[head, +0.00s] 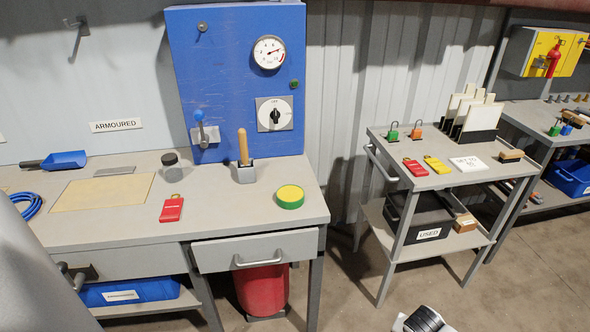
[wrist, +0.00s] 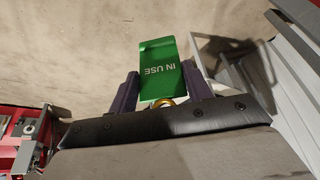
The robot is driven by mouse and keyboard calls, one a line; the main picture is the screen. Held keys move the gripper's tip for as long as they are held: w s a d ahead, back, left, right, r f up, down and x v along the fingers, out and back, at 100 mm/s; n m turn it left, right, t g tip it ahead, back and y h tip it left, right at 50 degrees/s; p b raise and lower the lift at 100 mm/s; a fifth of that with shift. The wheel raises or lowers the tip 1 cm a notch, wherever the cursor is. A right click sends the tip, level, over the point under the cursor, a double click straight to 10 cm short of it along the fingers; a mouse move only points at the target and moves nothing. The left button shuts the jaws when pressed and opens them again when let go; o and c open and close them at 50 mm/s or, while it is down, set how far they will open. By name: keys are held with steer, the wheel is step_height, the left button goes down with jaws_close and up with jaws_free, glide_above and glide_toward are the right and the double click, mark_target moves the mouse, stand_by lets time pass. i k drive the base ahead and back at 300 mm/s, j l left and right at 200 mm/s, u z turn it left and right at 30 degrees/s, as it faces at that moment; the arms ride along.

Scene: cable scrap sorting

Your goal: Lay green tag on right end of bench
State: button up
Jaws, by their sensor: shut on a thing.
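The green tag (wrist: 160,74), lettered "IN USE", is in the wrist view. My gripper (wrist: 160,88) is shut on it, with one dark finger on each side and a brass-coloured ring at its near edge. The tag is over bare floor. I do not see the tag in the head view. The grey bench (head: 235,214) stands at the left of the head view.
On the bench are a red tag (head: 171,208), a wooden-handled tool in a block (head: 244,162) and a dark jar (head: 171,167). A blue panel (head: 232,70) rises behind. A trolley (head: 440,178) with red and yellow tags stands to the right, across open floor (head: 345,290).

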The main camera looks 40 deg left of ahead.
mark_target(202, 208)
steer(key=k+l+u, duration=0.1)
steer(key=u, duration=1.05)
